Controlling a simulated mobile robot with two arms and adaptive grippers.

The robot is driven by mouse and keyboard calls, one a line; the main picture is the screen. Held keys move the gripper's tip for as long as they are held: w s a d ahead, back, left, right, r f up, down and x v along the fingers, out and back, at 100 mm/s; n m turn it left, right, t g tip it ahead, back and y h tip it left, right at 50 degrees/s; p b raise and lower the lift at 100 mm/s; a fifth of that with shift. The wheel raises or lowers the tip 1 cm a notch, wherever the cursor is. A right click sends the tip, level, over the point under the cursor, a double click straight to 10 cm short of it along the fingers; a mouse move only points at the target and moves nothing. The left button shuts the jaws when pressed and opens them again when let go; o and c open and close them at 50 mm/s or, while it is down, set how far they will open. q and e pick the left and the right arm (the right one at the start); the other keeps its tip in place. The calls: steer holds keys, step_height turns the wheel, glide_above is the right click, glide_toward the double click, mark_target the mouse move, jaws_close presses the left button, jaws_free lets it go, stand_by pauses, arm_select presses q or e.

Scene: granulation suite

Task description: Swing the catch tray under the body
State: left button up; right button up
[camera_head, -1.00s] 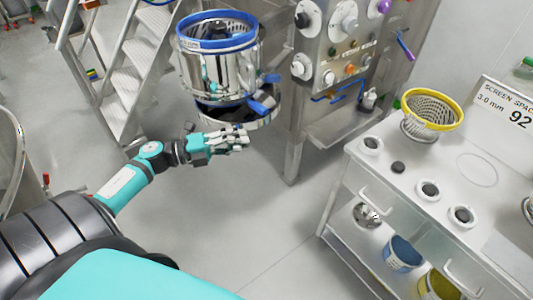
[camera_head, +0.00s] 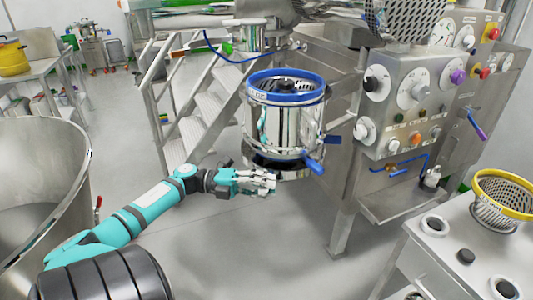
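The body (camera_head: 285,125) is a shiny steel cylinder with a blue top rim, in the middle of the head view. The catch tray (camera_head: 298,174) is a shallow steel pan below it, mostly hidden by the body, with a dark gap between them. A blue handle (camera_head: 316,167) sticks out at its right. My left gripper (camera_head: 268,182) is at the front left of the tray, its fingers pointing right and overlapping the tray's edge in the picture. I cannot tell whether they touch it or how far they are parted. My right gripper is out of view.
A control panel (camera_head: 410,100) with knobs stands right of the body. Steel steps (camera_head: 205,115) rise behind. A large steel vessel (camera_head: 40,185) is at the left. A bench (camera_head: 450,255) with a yellow-rimmed basket (camera_head: 500,205) is at the lower right. The floor in front is clear.

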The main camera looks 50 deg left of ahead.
arm_select(q)
steer(key=shift+o, duration=1.4)
steer(key=v, duration=1.2)
steer(key=a+f+n+t+y, duration=0.2)
steer(key=f+n+y, duration=0.45)
steer(key=f, duration=0.45)
steer(key=a+f+n+t+y, duration=0.25)
steer(key=f+n+y, duration=0.25)
steer(key=f+n, duration=0.5)
steer(key=s+d+f+n+g+y, duration=0.2)
steer(key=s+d+f, duration=0.1)
steer(key=f, duration=0.7)
steer(key=s+d+f+n+g+y, duration=0.2)
steer(key=s+d+f, duration=0.1)
steer(key=f, duration=0.6)
steer(key=s+d+f+n+g, duration=0.45)
steer(key=s+d+f, duration=0.45)
steer(key=d+f, duration=0.3)
steer(key=s+d+f+g+h, duration=0.1)
steer(key=s+d+f+g, duration=0.2)
steer(key=s+d, duration=0.4)
steer(key=s+d+f+g, duration=0.3)
steer(key=s+d+f, duration=0.2)
steer(key=s+d, duration=0.2)
steer(key=shift+d+f+n+g+h, duration=0.3)
steer(key=shift+d+f+h, duration=0.05)
steer(key=shift+d, duration=0.8)
